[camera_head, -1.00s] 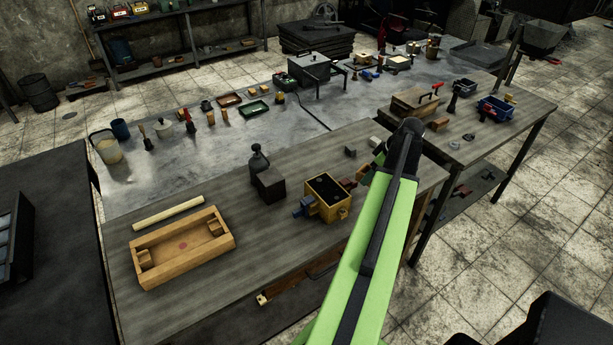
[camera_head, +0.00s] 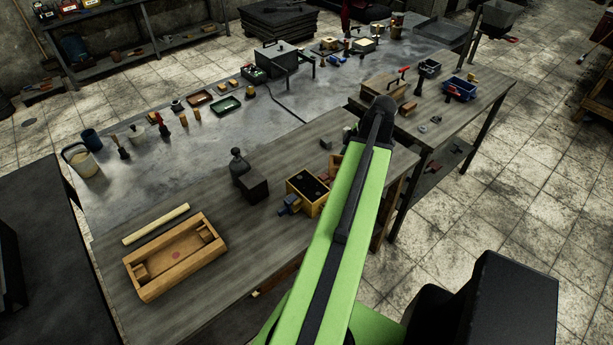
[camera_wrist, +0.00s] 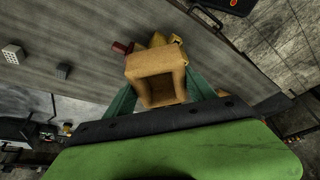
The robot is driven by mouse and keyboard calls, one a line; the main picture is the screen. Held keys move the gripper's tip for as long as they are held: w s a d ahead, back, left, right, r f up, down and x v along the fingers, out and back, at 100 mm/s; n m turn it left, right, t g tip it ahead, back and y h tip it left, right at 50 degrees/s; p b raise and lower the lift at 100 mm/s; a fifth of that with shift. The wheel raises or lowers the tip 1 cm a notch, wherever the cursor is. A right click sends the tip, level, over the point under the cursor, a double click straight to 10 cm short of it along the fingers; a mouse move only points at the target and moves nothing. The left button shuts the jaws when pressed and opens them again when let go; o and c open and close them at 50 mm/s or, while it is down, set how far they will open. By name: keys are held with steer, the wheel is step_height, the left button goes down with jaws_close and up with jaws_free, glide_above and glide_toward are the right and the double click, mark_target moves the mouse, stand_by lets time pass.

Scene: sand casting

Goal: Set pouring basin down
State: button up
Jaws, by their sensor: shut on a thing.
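The pouring basin (camera_wrist: 158,64) is a tan, square, hollow block in the wrist view. Its opening faces the camera. My gripper (camera_wrist: 160,88) has green fingers on either side of the basin and is shut on it. The basin is over or near the grey wooden bench (camera_wrist: 85,30); I cannot tell whether it touches anything below. In the head view my green arm reaches over the bench, and its links hide the gripper and most of what it holds.
A yellow box with dark fill (camera_head: 308,190) stands left of my arm, with a dark block (camera_head: 252,186) beside it. A wooden tray (camera_head: 180,278) and a pale rod (camera_head: 156,224) lie at the bench's left. Bare bench shows around (between) these.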

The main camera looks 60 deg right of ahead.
steer(key=shift+s+a+r, duration=0.25)
steer(key=shift+a+r, duration=0.05)
steer(key=shift+r, duration=0.1)
steer(key=shift+w+f, duration=0.1)
steer(key=shift+f, duration=0.15)
steer(key=b, duration=0.8)
glide_above(304, 185)
steer(key=s, duration=0.1)
steer(key=f, duration=0.7)
steer(key=shift+s+d, duration=0.15)
steer(key=shift+d, duration=0.25)
step_height(304, 185, down, 4)
steer(key=b, duration=0.4)
steer(key=shift+f, duration=0.2)
steer(key=o, duration=1.6)
steer(key=shift+r, duration=0.1)
steer(key=shift+s+r, duration=0.1)
steer(key=shift+r+p, duration=0.25)
steer(key=shift+p, duration=0.25)
steer(key=p+v, duration=1)
steer(key=v, duration=0.1)
steer(key=shift+s+d+r+p, duration=0.2)
steer(key=shift+r+p, duration=0.05)
steer(key=shift+p, duration=0.1)
